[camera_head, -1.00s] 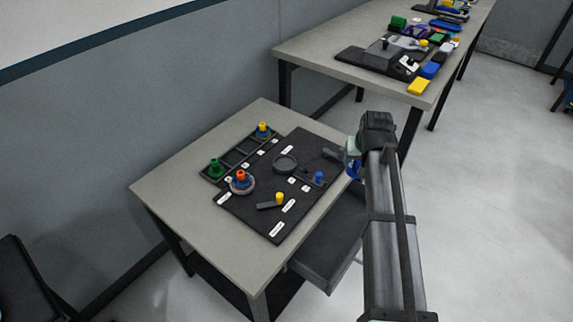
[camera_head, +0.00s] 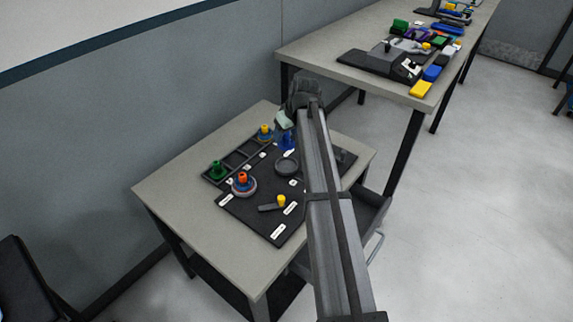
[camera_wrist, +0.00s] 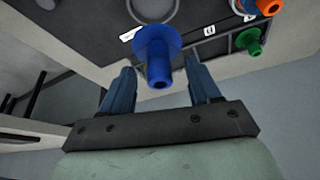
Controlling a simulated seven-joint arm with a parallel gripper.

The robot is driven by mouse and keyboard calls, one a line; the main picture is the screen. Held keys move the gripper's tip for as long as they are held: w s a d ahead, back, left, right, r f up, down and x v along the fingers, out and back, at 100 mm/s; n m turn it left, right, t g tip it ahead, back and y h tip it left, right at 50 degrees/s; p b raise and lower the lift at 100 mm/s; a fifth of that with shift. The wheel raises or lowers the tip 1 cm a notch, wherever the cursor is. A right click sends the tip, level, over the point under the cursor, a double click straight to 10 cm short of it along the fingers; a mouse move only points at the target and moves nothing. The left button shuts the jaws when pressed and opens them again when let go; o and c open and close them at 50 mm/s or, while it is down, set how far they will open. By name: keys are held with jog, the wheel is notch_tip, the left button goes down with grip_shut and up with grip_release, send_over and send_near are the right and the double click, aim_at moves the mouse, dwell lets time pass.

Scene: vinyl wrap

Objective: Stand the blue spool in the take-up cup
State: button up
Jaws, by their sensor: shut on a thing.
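My gripper (camera_wrist: 158,72) is shut on the blue spool (camera_wrist: 157,50), which sits between its two fingers in the wrist view. In the head view the blue spool (camera_head: 288,141) hangs below my gripper (camera_head: 287,128), over the back part of the dark board. A round grey ring-like cup (camera_head: 287,165), which looks like the take-up cup, is empty on the board just in front of the spool. Its rim also shows at the top of the wrist view (camera_wrist: 176,10). The spool appears above and apart from it.
An orange-topped spool (camera_head: 242,179) sits in another round holder. A green spool (camera_head: 217,170) and a yellow-topped blue spool (camera_head: 265,133) stand in the compartment rack. A yellow-knobbed lever (camera_head: 281,201) is at the board's front. My arm hides the board's right side.

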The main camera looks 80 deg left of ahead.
jog(key=shift+f, duration=4.95)
jog(key=shift+f, duration=0.15)
jog(key=o, duration=1)
jog(key=shift+o, duration=0.2)
jog(key=v, duration=1.2)
jog(key=shift+w+d, duration=0.1)
jog(key=shift+w, duration=0.05)
